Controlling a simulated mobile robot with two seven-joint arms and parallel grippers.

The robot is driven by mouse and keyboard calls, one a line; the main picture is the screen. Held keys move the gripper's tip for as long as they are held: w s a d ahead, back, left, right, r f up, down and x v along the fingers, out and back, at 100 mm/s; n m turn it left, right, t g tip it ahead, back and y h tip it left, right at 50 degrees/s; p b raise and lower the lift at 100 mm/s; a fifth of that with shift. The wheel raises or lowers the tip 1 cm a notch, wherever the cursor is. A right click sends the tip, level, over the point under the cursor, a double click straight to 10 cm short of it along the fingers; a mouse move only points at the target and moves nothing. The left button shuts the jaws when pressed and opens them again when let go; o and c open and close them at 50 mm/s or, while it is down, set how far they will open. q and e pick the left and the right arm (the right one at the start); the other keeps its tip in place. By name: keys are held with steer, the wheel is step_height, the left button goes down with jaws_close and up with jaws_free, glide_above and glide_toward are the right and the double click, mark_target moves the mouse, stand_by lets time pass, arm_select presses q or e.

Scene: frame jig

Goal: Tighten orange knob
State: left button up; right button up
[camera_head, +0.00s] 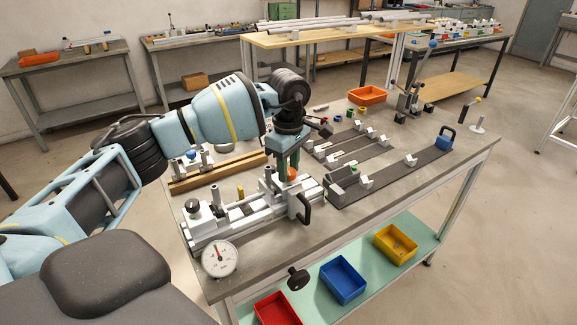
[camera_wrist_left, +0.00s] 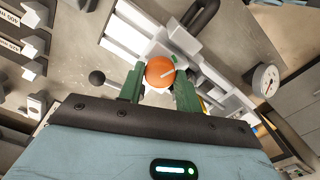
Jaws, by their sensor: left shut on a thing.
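The orange knob (camera_wrist_left: 160,71) shows between the green fingers of my left gripper (camera_wrist_left: 160,85) in the left wrist view. A pale line crosses its top face. The left gripper is shut on the knob. In the head view the left gripper (camera_head: 284,172) points down at the jig, and only a small part of the orange knob (camera_head: 292,175) shows beside its fingers. The knob sits on the white-grey frame jig (camera_head: 240,222), which has a black handle (camera_head: 304,207) on its right end. My right gripper is not seen.
A round dial gauge (camera_head: 220,258) stands at the jig's front left corner. Dark rails with white blocks (camera_head: 365,182) lie to the right on the grey table. An orange bin (camera_head: 367,95) is at the back. Red, blue and yellow bins (camera_head: 342,280) are on the lower shelf.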

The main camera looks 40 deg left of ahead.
mark_target(289, 171)
arm_select(q)
steer(key=o, duration=1)
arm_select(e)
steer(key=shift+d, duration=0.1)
arm_select(q)
steer(key=shift+r, duration=0.1)
step_height(289, 171, up, 8)
steer(key=shift+f, duration=0.15)
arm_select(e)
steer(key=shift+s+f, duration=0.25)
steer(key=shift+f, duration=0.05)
arm_select(q)
steer(key=shift+s+f, duration=0.1)
steer(key=shift+f, duration=0.05)
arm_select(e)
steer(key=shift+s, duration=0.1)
